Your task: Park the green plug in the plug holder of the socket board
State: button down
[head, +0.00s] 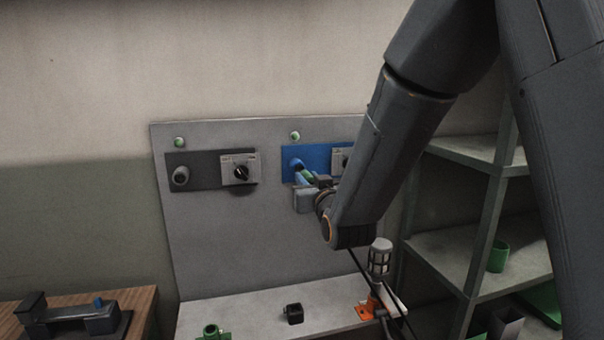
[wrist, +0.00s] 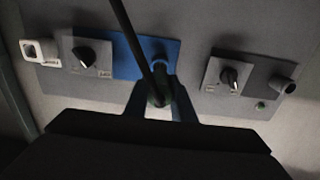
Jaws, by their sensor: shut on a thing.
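The green plug (head: 307,178) is between the fingers of my gripper (head: 304,188), right at the round socket (head: 295,163) on the blue plate (head: 288,174). In the wrist view, the plug (wrist: 158,99) shows dark between the two fingers, with a black cable running up from it across the blue plate (wrist: 130,62). I cannot tell whether its tip is inside the socket. A pale open square holder (wrist: 40,52) sits at the far left of the board in the wrist view. It looks empty; my arm hides that area in the head view.
A dark plate on the grey board (head: 225,235) carries a round socket (head: 181,176) and a rotary switch (head: 240,171). The ledge below holds a black block (head: 293,313) and an orange-based item (head: 368,309). A shelf with a green cup (head: 498,256) stands right.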

jog(key=shift+s+d, duration=0.1)
jog(key=shift+s, duration=0.3)
jog(key=shift+s, duration=0.15)
jog(key=shift+v, duration=0.85)
jog(key=w+d, duration=0.3)
jog(key=d, duration=1)
jog(key=w+d+b, duration=0.1)
jog(key=w+d, duration=0.3)
jog(key=d, duration=0.9)
jog(key=shift+w+d, duration=0.3)
dwell(1.0)
jog(key=shift+b+x, duration=0.65)
jog(key=shift+x, duration=1.85)
